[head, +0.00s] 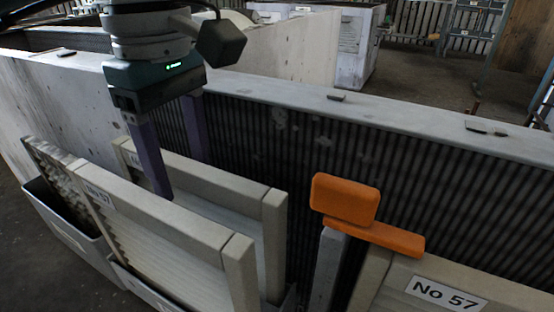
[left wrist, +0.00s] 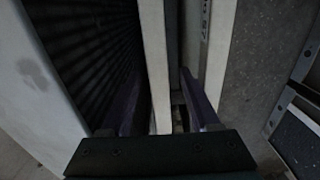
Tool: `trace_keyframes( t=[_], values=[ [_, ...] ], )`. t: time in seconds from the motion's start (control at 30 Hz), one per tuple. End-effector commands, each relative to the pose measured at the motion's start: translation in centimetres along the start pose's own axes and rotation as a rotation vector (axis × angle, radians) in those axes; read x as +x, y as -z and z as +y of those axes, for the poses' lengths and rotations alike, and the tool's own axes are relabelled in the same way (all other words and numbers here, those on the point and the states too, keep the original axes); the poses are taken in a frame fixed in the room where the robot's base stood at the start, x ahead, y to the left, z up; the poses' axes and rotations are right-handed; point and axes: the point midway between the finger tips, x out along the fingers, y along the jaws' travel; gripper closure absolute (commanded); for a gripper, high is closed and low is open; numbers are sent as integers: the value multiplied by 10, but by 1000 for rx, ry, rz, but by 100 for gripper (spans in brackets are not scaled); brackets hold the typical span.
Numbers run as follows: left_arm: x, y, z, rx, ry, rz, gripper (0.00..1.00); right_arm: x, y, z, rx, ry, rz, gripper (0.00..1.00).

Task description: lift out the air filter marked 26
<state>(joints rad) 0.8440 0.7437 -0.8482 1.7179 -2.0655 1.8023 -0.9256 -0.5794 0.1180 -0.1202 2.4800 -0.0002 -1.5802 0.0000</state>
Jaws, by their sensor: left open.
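My left gripper (head: 180,172) points down over the back pale filter frame (head: 222,178), its two purple fingers open. One finger is in the gap before that frame, the other behind it, beside the dark grille. The left wrist view shows the gripper (left wrist: 158,88) with the frame's edge (left wrist: 154,50) between its fingers. The back frame's label (head: 133,157) is mostly hidden, and its number cannot be read. The front filter (head: 160,228) is marked No 57. Another filter (head: 480,285) at bottom right also reads No 57. No label reading 26 is legible. My right gripper is not in view.
An orange two-part piece (head: 350,205) sits on a grey post right of the back frame. The dark ribbed grille (head: 420,180) and pale housing wall top (head: 380,105) run behind. Grey bins (head: 75,225) hold the left filters. Another pale unit (head: 358,45) stands beyond.

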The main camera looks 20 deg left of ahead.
Motion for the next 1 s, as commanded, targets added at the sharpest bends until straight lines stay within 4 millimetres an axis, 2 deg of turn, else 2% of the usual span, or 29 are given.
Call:
trace_keyframes(
  t=[0.4,0.7,1.0],
  values=[
    [54,-5,-1,0,2,-3,38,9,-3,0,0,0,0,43],
    [57,-5,0,0,-1,-2,39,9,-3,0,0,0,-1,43],
    [57,-5,0,0,-1,-2,72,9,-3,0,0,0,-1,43]
  ],
)
